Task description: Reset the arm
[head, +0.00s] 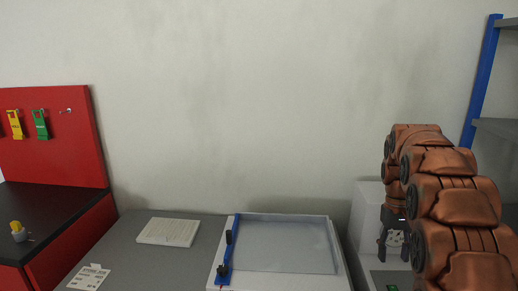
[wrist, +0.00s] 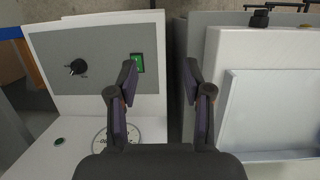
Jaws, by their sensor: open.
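My copper-coloured arm (head: 455,200) reaches in from the right side of the head view. My gripper (head: 393,243) hangs at its far end, beside a white machine housing. In the wrist view my gripper (wrist: 160,85) is open, its two dark fingers apart with nothing between them. Beyond the fingers lies the dark gap between the machine on the left and the table unit on the right. The machine has a grey panel (wrist: 100,95) with a black knob (wrist: 77,67) and a lit green switch (wrist: 137,63).
A white box former tray (head: 285,245) with a blue bar (head: 227,255) stands on a grey table (head: 120,245). A white booklet (head: 168,232) and a printed card (head: 90,277) lie left of it. A red pegboard (head: 55,150) holds yellow and green tags. A blue-post shelf (head: 480,85) rises at right.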

